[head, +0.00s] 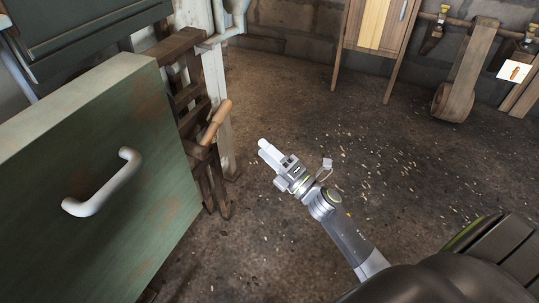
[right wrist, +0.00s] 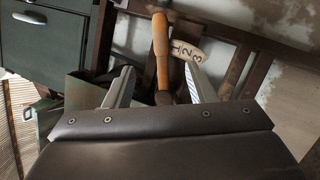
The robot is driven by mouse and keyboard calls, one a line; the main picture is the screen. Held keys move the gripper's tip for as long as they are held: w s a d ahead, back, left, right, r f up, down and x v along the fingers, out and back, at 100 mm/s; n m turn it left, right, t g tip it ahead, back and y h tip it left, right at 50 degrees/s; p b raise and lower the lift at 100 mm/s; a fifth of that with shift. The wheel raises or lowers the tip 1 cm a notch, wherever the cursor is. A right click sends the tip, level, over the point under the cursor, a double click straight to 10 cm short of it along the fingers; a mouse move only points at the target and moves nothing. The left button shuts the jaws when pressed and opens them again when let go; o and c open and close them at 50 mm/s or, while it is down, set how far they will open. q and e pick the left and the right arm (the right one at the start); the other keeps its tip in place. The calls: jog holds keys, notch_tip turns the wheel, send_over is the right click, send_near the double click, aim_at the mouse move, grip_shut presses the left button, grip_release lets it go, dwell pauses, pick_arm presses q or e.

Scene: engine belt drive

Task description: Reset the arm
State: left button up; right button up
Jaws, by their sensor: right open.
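My right gripper (head: 266,150) is in the middle of the head view, its arm coming in from the lower right. It is open and empty, apart from a lever with an orange wooden handle (head: 216,122) to its upper left. In the right wrist view the two fingers of the right gripper (right wrist: 158,70) stand apart, and the wooden handle (right wrist: 161,50) shows between and beyond them. Beside the handle is a pale curved plate (right wrist: 186,50) marked 1, 2, 3. I cannot tell the exact gap to the lever. My left gripper is not in view.
A green panel (head: 130,190) with a white handle (head: 101,184) fills the left of the head view. A dark wooden frame (head: 183,75) stands behind it. A wooden cabinet (head: 376,25) and a hanging wooden piece (head: 465,70) are at the back right. The littered floor (head: 290,90) is otherwise open.

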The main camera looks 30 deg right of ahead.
jog(key=shift+s+d, duration=0.1)
jog(key=shift+s, duration=0.2)
